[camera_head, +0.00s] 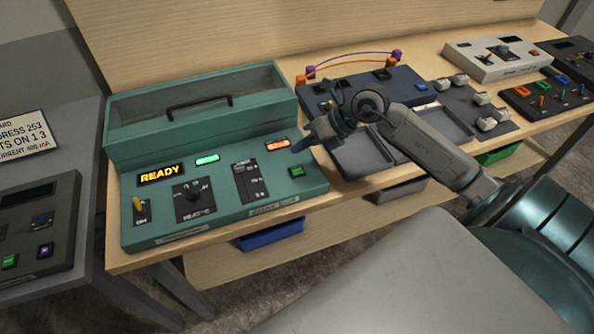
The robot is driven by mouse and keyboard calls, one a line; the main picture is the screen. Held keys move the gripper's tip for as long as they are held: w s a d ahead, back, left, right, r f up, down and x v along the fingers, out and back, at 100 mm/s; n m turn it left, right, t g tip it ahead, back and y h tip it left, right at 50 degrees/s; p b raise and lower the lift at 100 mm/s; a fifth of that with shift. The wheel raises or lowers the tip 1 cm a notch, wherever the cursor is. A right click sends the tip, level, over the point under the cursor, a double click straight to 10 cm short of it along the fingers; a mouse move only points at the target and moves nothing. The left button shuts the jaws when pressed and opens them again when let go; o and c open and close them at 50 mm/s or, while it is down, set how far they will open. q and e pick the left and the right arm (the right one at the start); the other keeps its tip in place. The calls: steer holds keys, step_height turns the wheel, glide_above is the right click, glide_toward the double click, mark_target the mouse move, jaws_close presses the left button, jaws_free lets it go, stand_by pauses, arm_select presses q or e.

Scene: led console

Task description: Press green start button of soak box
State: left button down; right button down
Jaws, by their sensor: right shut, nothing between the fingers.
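The teal soak box (228,221) stands on the wooden bench at the left, with a lidded compartment and a dark handle (198,104) at its back. Its display (160,173) reads READY in yellow. A green lamp (207,160) and an orange-red lamp (277,144) are lit. The green start button (297,171) is at the right of its front panel. My left gripper is not in view.
The panel also has a yellow toggle (138,204), a dark rotary knob (192,195) and a slider (245,170). A dark blue device (400,84) and grey trays (365,158) lie to the right. Another console (40,235) stands at far left.

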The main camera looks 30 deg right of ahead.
mark_target(302, 170)
steer(key=shift+f+b, duration=1.65)
steer(key=shift+f, duration=0.95)
steer(key=shift+f+b, duration=0.4)
steer(key=shift+b, duration=0.1)
steer(key=shift+f+b, duration=0.45)
steer(key=shift+b, duration=0.05)
stand_by(0.3)
steer(key=shift+r, duration=0.1)
steer(key=shift+r+p, duration=0.45)
steer(key=shift+r, duration=0.3)
steer(key=shift+r+p, duration=1.45)
steer(key=shift+r, duration=1.1)
